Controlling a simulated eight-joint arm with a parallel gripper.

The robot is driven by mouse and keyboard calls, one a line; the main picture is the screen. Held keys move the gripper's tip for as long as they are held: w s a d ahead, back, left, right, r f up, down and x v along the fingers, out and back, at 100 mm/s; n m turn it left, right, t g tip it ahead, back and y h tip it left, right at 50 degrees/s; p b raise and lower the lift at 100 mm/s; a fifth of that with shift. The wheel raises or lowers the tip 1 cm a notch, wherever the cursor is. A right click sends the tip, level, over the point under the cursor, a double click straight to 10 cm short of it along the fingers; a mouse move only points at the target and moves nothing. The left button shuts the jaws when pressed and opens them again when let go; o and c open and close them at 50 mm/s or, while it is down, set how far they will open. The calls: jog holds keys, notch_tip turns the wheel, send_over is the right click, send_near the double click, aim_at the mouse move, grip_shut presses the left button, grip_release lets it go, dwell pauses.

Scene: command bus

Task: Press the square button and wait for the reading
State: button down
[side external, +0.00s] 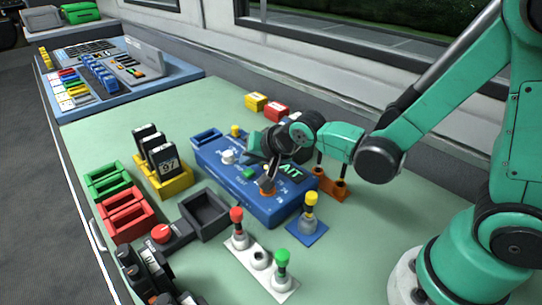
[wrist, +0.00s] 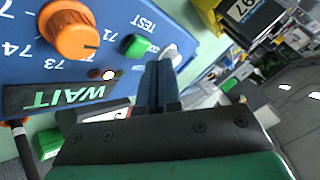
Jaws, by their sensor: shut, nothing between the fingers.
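A blue console (side external: 283,207) stands on the green table, and its face fills the upper left of the wrist view (wrist: 20,50). The display (wrist: 60,94) reads WAIT in green letters. An orange knob (wrist: 75,30) with numbers around it is left of the button in the wrist view. My gripper (wrist: 163,62) is shut and empty, its tips appearing just right of the button, by a pale rounded part. I cannot tell whether it touches anything.
Yellow and red blocks (side external: 256,101) lie behind the console. A yellow rack of dark cards (side external: 168,180), an empty dark tray (side external: 204,213) and coloured plungers (side external: 282,262) stand around it. A keyed panel (side external: 110,75) is at the far left.

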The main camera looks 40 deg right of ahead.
aim_at(252, 174)
jog(key=shift+r, duration=2.5)
jog(key=s+d+r+n+g, duration=0.1)
jog(key=s+d+n, duration=0.1)
jog(key=s+n, duration=0.2)
jog(key=s+d+n+g+h, duration=0.1)
jog(key=s+d+n, duration=0.2)
jog(key=s, duration=0.3)
jog(key=shift+s+d+r+n, duration=0.15)
jog(key=shift+s+r+n, duration=0.15)
jog(key=shift+r+n, duration=0.1)
jog(key=c, duration=1.5)
grip_release()
